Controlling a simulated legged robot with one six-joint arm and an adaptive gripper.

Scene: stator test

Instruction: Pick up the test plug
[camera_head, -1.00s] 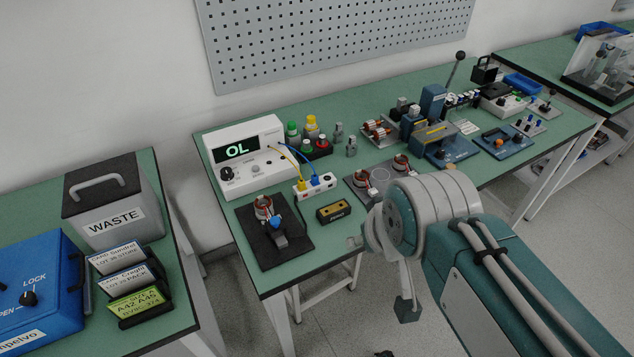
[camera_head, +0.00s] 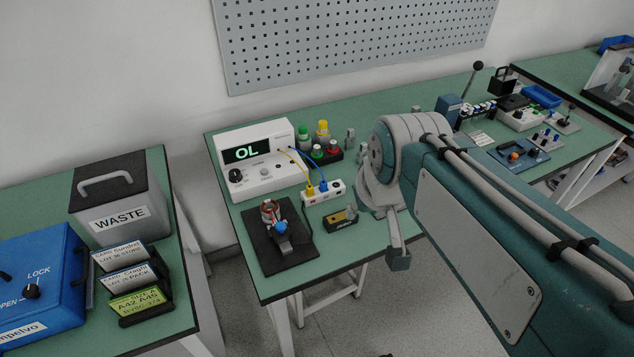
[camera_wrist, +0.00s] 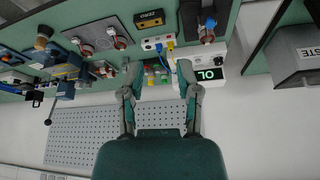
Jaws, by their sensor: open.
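A white socket block (camera_head: 311,195) holds a yellow plug (camera_head: 323,186) and a blue plug (camera_head: 309,190) with cables to the white meter (camera_head: 262,177), which reads "OL". I cannot tell which plug is the test plug. A black fixture (camera_head: 268,255) with a copper-wound stator (camera_head: 268,210) and a blue-topped part (camera_head: 281,227) stands in front of the meter. In the wrist view my gripper (camera_wrist: 158,68) is open and empty, with its fingers spread apart. The socket block (camera_wrist: 150,43) lies beyond its tips, apart from them.
A black-and-yellow ZERO block (camera_head: 338,221) sits right of the fixture. My arm hides the middle of the bench. A WASTE box (camera_head: 118,212) and a blue case (camera_head: 40,280) stand on the left table.

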